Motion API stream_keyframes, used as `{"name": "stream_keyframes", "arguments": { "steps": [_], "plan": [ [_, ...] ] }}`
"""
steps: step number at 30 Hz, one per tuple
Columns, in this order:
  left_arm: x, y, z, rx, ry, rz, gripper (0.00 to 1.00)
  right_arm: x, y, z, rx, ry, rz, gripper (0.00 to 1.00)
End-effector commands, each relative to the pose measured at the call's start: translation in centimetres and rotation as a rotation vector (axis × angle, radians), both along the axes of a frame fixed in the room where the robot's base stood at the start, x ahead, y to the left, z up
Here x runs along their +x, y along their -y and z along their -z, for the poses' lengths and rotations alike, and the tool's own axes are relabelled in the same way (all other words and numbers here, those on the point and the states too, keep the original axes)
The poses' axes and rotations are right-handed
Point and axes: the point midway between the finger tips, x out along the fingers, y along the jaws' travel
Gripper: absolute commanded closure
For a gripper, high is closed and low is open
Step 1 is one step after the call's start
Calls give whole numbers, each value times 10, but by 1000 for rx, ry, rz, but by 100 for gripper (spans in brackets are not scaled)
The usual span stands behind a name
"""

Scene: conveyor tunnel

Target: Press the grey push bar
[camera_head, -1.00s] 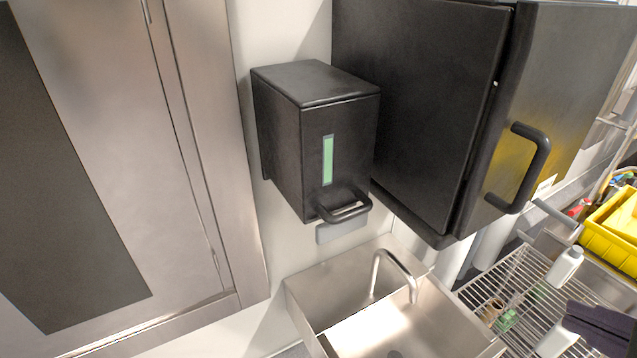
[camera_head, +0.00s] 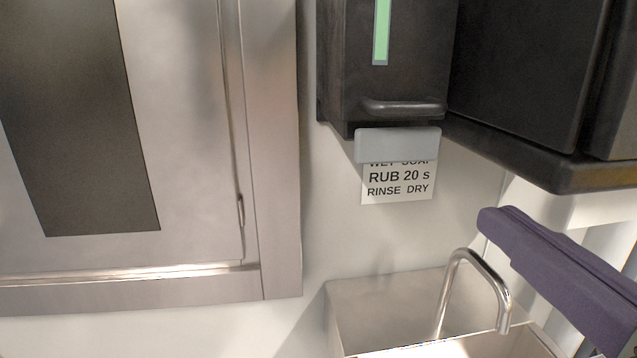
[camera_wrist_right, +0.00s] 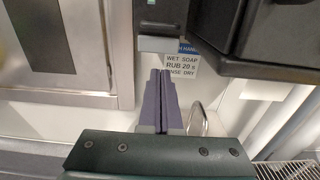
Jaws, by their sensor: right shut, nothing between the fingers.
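The grey push bar (camera_head: 397,145) is a light grey block under the front of a black wall dispenser (camera_head: 345,90). It covers the top of a printed wash sign on the wall. My right gripper (camera_head: 492,218) comes in from the right with its purple fingers shut and empty. In the head view its tips are below and to the right of the bar, apart from it. In the right wrist view the shut fingers (camera_wrist_right: 160,73) point up toward the push bar (camera_wrist_right: 157,45), with a gap between. My left gripper is in neither view.
A steel sink with a curved tap (camera_head: 478,275) is below, close to my right fingers. A black cabinet (camera_head: 540,90) juts out at upper right. A steel-framed panel (camera_head: 190,150) fills the left. The wall below the sign (camera_head: 398,185) is bare.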

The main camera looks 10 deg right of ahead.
Motion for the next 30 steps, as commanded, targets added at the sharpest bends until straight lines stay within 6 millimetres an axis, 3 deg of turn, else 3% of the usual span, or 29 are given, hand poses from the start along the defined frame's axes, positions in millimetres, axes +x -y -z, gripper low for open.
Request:
{"name": "stream_keyframes", "arguments": {
  "steps": [14,20,30],
  "plan": [
    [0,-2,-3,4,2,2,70,7,-1,-2,-11,5,-2,100],
    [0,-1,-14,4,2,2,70,37,-2,-4,-9,7,-2,100],
    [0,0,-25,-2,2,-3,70,108,-4,-2,-8,5,-1,100]
  ]
}}
